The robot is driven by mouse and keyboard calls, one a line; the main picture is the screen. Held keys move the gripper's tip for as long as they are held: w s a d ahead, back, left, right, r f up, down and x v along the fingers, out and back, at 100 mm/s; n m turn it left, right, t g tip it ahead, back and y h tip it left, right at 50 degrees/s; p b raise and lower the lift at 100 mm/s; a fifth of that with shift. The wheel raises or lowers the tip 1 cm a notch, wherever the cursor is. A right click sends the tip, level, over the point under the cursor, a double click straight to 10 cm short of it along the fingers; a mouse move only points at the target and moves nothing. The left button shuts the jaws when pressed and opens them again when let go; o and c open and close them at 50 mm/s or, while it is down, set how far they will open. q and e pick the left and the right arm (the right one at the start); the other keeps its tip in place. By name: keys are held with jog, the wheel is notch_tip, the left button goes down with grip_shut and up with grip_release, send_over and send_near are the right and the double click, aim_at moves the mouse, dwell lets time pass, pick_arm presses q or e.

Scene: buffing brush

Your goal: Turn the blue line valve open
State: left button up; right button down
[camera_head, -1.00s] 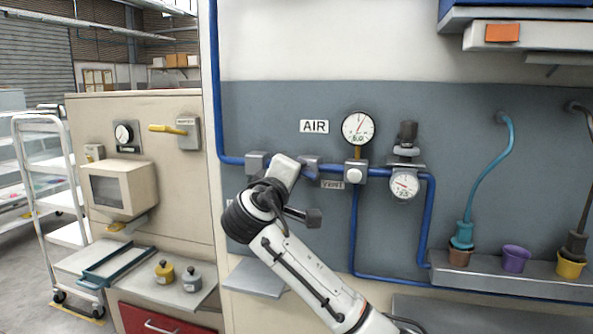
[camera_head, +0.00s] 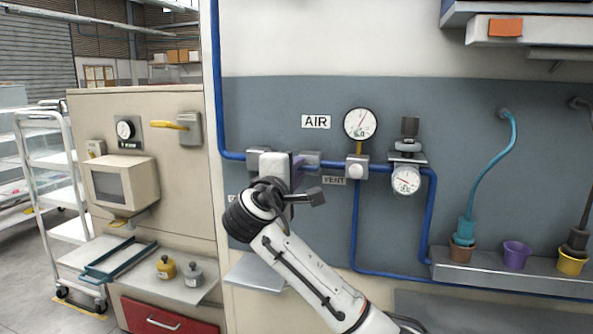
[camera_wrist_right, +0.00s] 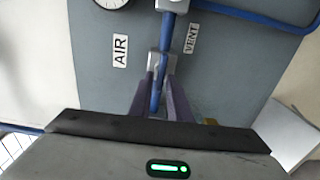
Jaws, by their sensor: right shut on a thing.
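The blue line (camera_head: 390,171) runs along the grey wall panel, past the AIR sign (camera_head: 316,121) and the VENT sign (camera_head: 334,181). My right gripper (camera_head: 298,168) is at this line, left of the VENT sign, and hides part of the valve. In the right wrist view, the purple-grey fingers of my right gripper (camera_wrist_right: 161,103) are shut on the blue valve handle (camera_wrist_right: 157,92). The handle looks roughly in line with the pipe, below a grey block (camera_wrist_right: 161,64). Where handle ends and pipe begins is unclear. My left gripper is out of view.
A round gauge (camera_head: 360,124) and a regulator with a second gauge (camera_head: 405,180) sit right of my gripper. A shelf (camera_head: 455,268) with pots stands at the right. A beige cabinet (camera_head: 180,220) with a yellow-handled switch (camera_head: 188,128) stands left.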

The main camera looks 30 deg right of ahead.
jog(key=shift+f, duration=0.1)
jog(key=c, duration=1.9)
grip_release()
jog(key=shift+o, duration=0.2)
jog(key=b+v, duration=0.2)
jog(key=v, duration=0.8)
jog(key=shift+s, duration=0.2)
